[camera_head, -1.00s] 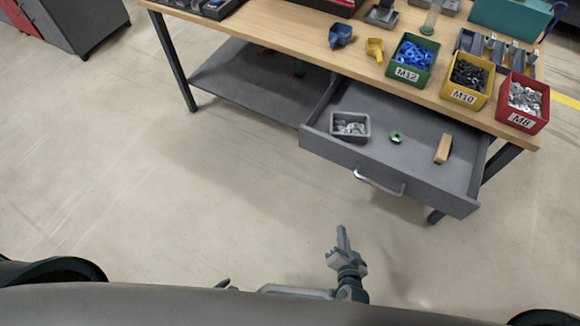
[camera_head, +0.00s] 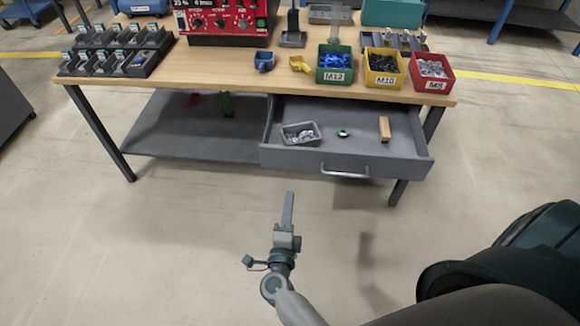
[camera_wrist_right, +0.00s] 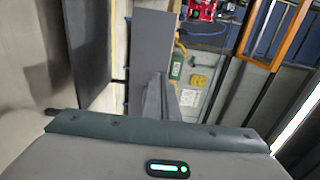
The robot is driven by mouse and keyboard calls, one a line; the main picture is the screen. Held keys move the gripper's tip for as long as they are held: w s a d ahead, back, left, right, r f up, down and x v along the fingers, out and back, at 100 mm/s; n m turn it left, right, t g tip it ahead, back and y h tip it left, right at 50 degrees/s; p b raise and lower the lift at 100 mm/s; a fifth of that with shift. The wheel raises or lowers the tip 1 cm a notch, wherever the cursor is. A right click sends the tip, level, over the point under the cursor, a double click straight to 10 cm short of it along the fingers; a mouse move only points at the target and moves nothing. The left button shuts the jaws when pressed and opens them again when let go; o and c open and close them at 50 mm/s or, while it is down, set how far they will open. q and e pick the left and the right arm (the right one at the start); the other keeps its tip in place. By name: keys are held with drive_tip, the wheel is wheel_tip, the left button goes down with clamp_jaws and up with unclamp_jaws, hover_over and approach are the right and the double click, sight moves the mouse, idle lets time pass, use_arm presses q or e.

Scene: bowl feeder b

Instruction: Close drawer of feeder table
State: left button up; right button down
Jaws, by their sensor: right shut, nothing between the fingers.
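The grey drawer (camera_head: 367,163) of the feeder table (camera_head: 210,70) is pulled out toward me in the head view. Its front carries a metal bar handle (camera_head: 345,174). In it lie a small grey tray of metal parts (camera_head: 301,134), a green ring (camera_head: 343,132) and a wooden block (camera_head: 384,128). My right gripper (camera_head: 288,197) is shut and empty, in front of the drawer and left of the handle, apart from both. Its fingers (camera_wrist_right: 158,90) also show in the wrist view. My left gripper is not in view.
Green (camera_head: 335,77), yellow (camera_head: 383,82) and red (camera_head: 430,86) bins stand along the tabletop's front right edge. A lower shelf (camera_head: 190,140) lies left of the drawer. Table legs (camera_head: 100,135) flank the space. The floor before the table is clear.

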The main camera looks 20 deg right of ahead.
drive_tip(key=shift+w, duration=0.1)
drive_tip(key=b, duration=0.2)
approach(294, 155)
drive_tip(key=x, duration=0.4)
drive_tip(key=shift+w+d+f, duration=0.1)
drive_tip(key=shift+w+d, duration=0.15)
drive_tip(key=shift+d, duration=0.05)
drive_tip(key=shift+x, duration=0.8)
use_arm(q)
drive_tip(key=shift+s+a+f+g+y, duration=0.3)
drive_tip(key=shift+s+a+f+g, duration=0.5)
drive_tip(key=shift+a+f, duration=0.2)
use_arm(e)
drive_tip(key=shift+w, duration=0.15)
